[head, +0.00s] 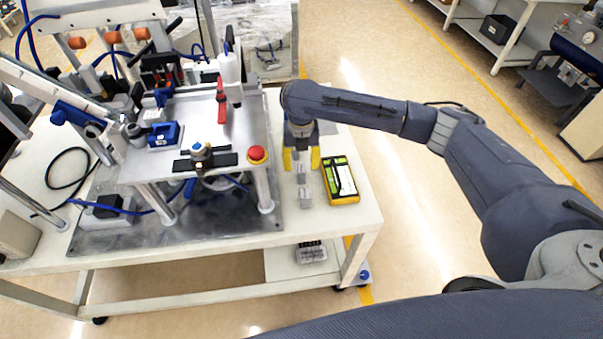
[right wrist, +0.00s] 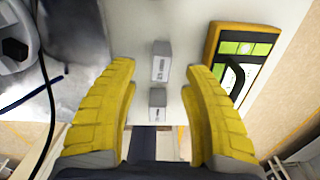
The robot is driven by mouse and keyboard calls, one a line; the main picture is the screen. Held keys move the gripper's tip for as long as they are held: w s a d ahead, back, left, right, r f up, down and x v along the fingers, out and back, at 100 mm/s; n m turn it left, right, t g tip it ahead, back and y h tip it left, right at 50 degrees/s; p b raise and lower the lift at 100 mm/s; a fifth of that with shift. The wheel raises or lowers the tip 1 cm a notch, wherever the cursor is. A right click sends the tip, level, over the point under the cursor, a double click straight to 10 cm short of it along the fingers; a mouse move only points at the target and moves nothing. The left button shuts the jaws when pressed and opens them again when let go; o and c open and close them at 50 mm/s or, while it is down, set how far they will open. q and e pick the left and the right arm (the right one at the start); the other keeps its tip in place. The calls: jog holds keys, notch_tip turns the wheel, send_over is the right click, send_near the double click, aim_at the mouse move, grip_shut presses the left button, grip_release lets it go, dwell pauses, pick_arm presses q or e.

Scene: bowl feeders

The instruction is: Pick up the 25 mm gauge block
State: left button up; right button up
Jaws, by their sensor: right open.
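Two small grey gauge blocks stand on the white table beneath and in front of my right gripper (head: 301,160). In the right wrist view, the larger block (right wrist: 161,62) is farther from the gripper. The smaller block (right wrist: 157,103) lies between the yellow fingers (right wrist: 160,105), with a gap on each side. The marking on the larger block is too small to read surely, so I cannot tell which is the 25 mm one. In the head view, one block (head: 304,192) shows clear of the fingers. My right gripper is open and empty. My left gripper is out of view.
A yellow case with a black and green face (head: 341,180) lies just right of the blocks. A metal fixture with a red button (head: 257,154) stands to the left. The table's right and front edges (head: 372,228) are close. Bare table lies in front of the blocks.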

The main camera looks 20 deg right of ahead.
aim_at(302, 169)
jog(key=shift+d+f, duration=0.1)
jog(key=shift+f, duration=2.5)
jog(key=shift+c, duration=0.2)
grip_shut()
